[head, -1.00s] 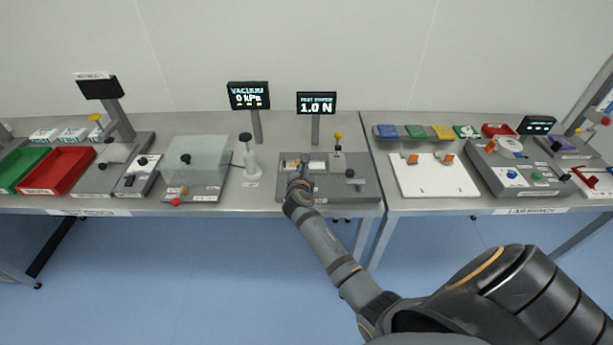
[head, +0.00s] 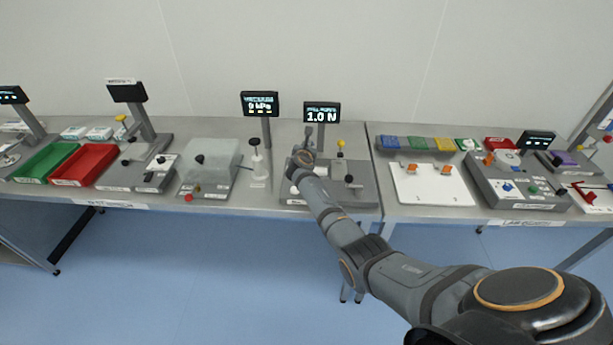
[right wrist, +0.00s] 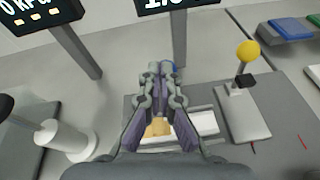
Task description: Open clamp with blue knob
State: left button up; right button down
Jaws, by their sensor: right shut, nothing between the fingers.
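My right gripper (head: 308,132) reaches over the back of a grey fixture (head: 358,200) below the 1.0 N display. In the right wrist view its fingers (right wrist: 160,70) are together with nothing between them. A small blue patch (right wrist: 176,67) shows just behind the fingertips; most of it is hidden and I cannot tell if it is the clamp's blue knob or if it is touched. The fixture also has a yellow knob (head: 341,143) on an upright post and a black knob (head: 349,178). A tan piece (right wrist: 157,128) lies by a white strip below the fingers. My left gripper is not in view.
The 1.0 N display (head: 322,113) stands close behind my gripper, with the kPa display (head: 260,104) to its left. A white bottle-like post (head: 258,165) stands left of the fixture. A white board (head: 430,187) with orange parts lies to the right.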

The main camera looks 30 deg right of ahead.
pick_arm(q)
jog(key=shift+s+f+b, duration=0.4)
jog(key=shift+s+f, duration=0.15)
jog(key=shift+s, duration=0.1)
pick_arm(e)
jog(key=shift+w+d+r, duration=0.2)
jog(key=shift+w+d, duration=0.15)
jog(key=shift+w, duration=0.2)
jog(key=shift+w+d+r, duration=0.15)
jog(key=shift+w+d, duration=0.15)
jog(key=shift+w, duration=0.2)
